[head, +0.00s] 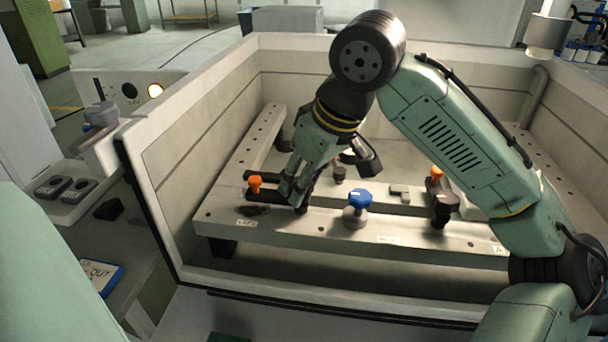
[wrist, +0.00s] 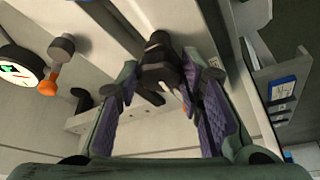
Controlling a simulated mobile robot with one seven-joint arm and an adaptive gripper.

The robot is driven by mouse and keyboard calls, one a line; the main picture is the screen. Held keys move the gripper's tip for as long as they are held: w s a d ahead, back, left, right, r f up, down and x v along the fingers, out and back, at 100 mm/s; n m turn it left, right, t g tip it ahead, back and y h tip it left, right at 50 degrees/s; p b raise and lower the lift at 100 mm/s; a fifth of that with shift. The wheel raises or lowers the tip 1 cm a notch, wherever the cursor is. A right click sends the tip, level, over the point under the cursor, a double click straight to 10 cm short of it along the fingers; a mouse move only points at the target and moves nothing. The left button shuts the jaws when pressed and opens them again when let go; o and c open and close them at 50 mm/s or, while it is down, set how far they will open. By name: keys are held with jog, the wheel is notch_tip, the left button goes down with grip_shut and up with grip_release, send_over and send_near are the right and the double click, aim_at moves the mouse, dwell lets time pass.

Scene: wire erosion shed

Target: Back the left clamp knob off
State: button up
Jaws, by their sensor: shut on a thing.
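The left clamp knob (wrist: 161,62) is black and sits between my two purple-padded fingers in the wrist view. In the head view my gripper (head: 294,190) reaches down to it at the left end of the front rail (head: 280,228), and my fingers hide most of it. My gripper, also in the wrist view (wrist: 160,85), is shut on the knob. A dark clamp arm (head: 266,196) lies on the rail to the left of my fingers. How far the knob is turned cannot be told.
A blue knob (head: 360,197) stands on the rail right of my gripper, and a black right clamp knob (head: 445,203) farther right. Orange knobs (head: 255,183) (head: 436,173) stand near both clamps. The tank's pale walls (head: 190,150) enclose the rails.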

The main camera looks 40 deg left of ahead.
jog(key=o, duration=1.4)
jog(key=v, duration=1.2)
